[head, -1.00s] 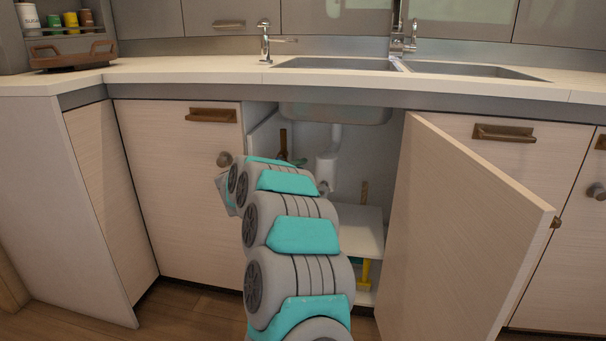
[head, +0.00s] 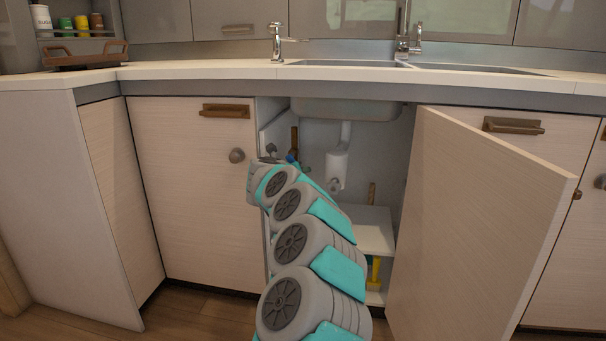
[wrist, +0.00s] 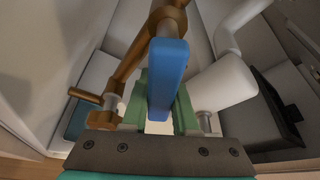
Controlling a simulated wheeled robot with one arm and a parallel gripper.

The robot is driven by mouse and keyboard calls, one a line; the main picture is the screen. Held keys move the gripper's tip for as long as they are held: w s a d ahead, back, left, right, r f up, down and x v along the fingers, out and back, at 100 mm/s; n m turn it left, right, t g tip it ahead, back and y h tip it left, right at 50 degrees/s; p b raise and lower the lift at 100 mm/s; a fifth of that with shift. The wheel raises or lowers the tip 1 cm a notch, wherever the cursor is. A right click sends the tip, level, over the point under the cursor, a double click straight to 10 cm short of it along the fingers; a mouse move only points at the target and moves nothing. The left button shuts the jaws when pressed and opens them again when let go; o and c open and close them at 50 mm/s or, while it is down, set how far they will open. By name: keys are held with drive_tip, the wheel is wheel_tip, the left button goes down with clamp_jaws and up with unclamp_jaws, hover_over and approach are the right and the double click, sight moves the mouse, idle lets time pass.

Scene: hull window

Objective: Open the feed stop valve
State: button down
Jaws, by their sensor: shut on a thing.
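The feed stop valve shows in the wrist view as a blue lever handle (wrist: 168,75) on a brass pipe (wrist: 130,62). My gripper (wrist: 160,112) has its green-padded fingers on either side of the blue handle and is shut on it. The handle points from the pipe toward the wrist camera. In the head view a small patch of the blue handle (head: 291,158) shows inside the open cabinet, beside the upright brown pipe (head: 294,138). My arm hides most of the gripper and the valve there.
A white drain trap (head: 337,166) hangs under the sink, right of the valve; it also shows in the wrist view (wrist: 222,84). The open cabinet door (head: 475,230) stands out on the right. A shelf (head: 372,236) and a yellow item (head: 375,270) are lower inside.

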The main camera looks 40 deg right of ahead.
idle(0.4)
drive_tip(key=c, duration=0.7)
unclamp_jaws()
